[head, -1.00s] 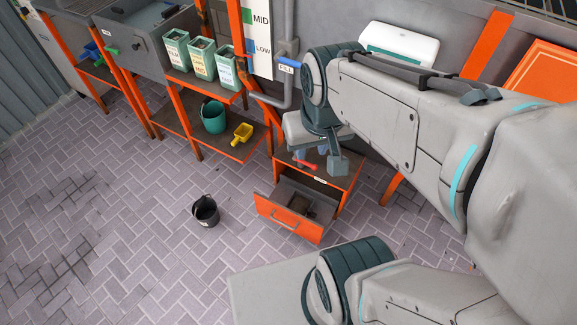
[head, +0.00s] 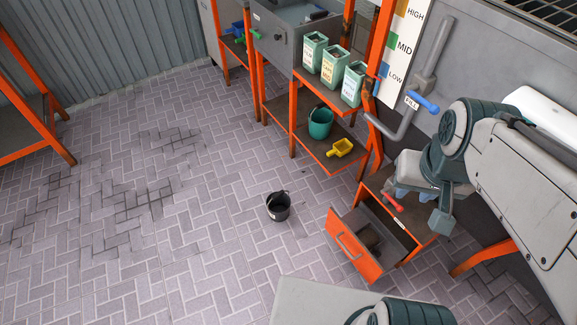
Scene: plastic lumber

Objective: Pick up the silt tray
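I cannot pick out the silt tray with certainty. An orange-fronted drawer (head: 354,246) stands open under a low bench at the right, and a small dark brownish thing (head: 371,238) lies inside it, too small to identify. My gripper (head: 441,222) hangs at the end of my arm, above the right side of the low bench. Its fingers show only as a grey block, so I cannot tell if they are open, and no held thing is visible.
A red-handled item (head: 393,201) lies on the low bench (head: 415,231). A black bucket (head: 278,206) stands on the floor left of the drawer. A teal bucket (head: 320,122) and yellow scoop (head: 340,148) sit on a lower shelf, with green bins (head: 334,65) above.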

